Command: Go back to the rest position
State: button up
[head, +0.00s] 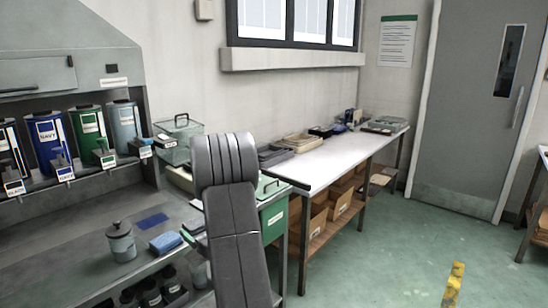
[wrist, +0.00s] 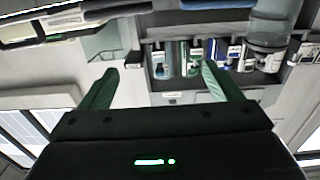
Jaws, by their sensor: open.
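My gripper (wrist: 158,80) shows in the wrist view, where its two green fingers stand well apart with nothing between them. The wrist view is turned over, and past the fingers it shows the shelf of colour canisters. In the head view my grey arm rises in the lower middle, in front of the end of the grey bench. My gripper cannot be made out in the head view.
The grey bench (head: 75,245) carries a lidded pot (head: 121,242) and a blue sponge (head: 165,243). Several canisters, one navy (head: 50,140), stand on the shelf behind. A white table (head: 330,164) holds trays along the wall. Green floor (head: 380,255) is open at right, with a yellow marking (head: 453,286).

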jog(key=w+d+f+m+t+h, duration=0.4)
jog(key=d+f+m+h, duration=0.1)
jog(key=d+f, duration=0.5)
jog(key=shift+d+t+h, duration=0.3)
jog(key=shift+d+h, duration=0.6)
jog(key=shift+d, duration=0.1)
jog(key=shift+d, duration=0.1)
